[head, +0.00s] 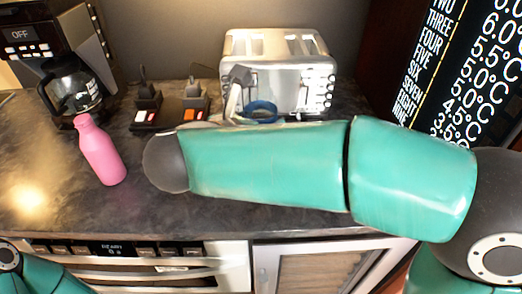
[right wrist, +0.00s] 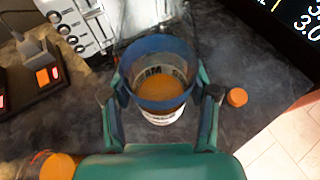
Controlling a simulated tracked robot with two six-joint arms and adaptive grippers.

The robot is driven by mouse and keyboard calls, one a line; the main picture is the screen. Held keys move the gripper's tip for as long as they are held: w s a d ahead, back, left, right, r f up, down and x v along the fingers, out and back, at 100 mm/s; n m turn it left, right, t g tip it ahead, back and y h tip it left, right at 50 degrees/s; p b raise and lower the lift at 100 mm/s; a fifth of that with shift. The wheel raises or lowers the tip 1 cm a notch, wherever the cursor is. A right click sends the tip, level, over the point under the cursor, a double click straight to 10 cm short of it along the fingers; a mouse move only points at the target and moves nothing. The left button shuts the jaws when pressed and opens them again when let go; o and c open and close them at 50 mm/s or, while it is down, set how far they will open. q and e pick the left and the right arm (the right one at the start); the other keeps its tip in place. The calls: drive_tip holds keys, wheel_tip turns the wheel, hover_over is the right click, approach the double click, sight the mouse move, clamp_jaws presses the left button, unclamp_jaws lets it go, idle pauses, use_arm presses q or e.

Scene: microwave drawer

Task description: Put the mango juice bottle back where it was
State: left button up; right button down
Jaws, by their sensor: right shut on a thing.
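A pink bottle (head: 101,151) stands upright on the counter at the left. My left gripper is not in view; only part of my left arm shows at the bottom left.
A silver toaster (head: 277,68) stands behind the container. Power outlets with red switches (head: 171,114) lie to its left. A coffee maker (head: 50,45) with a glass pot (head: 75,88) is at the far left. An orange round thing (right wrist: 237,97) is right of my gripper.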

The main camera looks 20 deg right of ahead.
drive_tip(key=shift+f, duration=3.5)
drive_tip(key=shift+f+b, duration=0.2)
drive_tip(key=shift+b, duration=0.1)
drive_tip(key=shift+c, duration=1.5)
unclamp_jaws()
drive_tip(key=shift+r, duration=0.1)
